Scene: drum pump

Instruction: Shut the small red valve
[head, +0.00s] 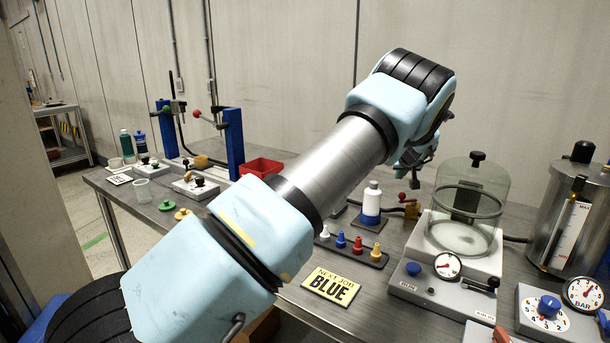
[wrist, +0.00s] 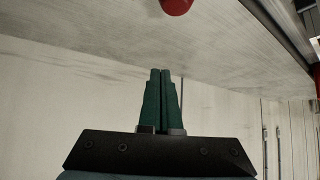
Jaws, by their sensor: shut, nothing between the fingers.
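A white bottle with a blue band (head: 371,203) stands left of the fitting. A glass bell jar (head: 468,195) on a white base is close on the right. A rack of coloured pegs (head: 352,249) and a yellow "NEXT JOB BLUE" sign (head: 331,285) lie in front.

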